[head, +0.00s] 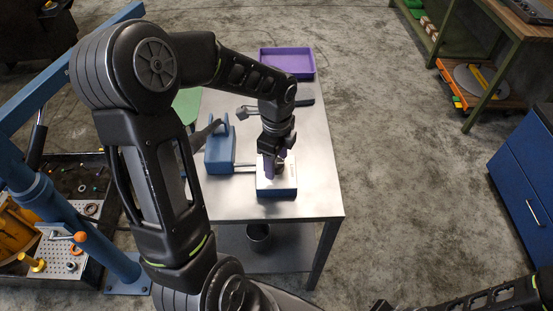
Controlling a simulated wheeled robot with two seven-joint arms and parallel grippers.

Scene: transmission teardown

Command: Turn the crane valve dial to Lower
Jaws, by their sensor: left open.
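A small box with a white top and blue sides (284,188), apparently the crane valve unit, sits near the front of the metal table. My left gripper (272,172) points down over the white top, open, with its fingers at or just above it. The dial is mostly hidden by the fingers, so I cannot read its setting or tell whether they touch it. Of my right arm, only dark parts show at the bottom right edge; a dark tip (380,304) there may be its gripper, cut off by the frame.
The metal table (315,200) also holds a blue device with a lever (219,155) and a purple tray (288,63). A blue crane post (60,215) and a parts bin stand left. A blue cabinet (525,175) stands right. The floor between is clear.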

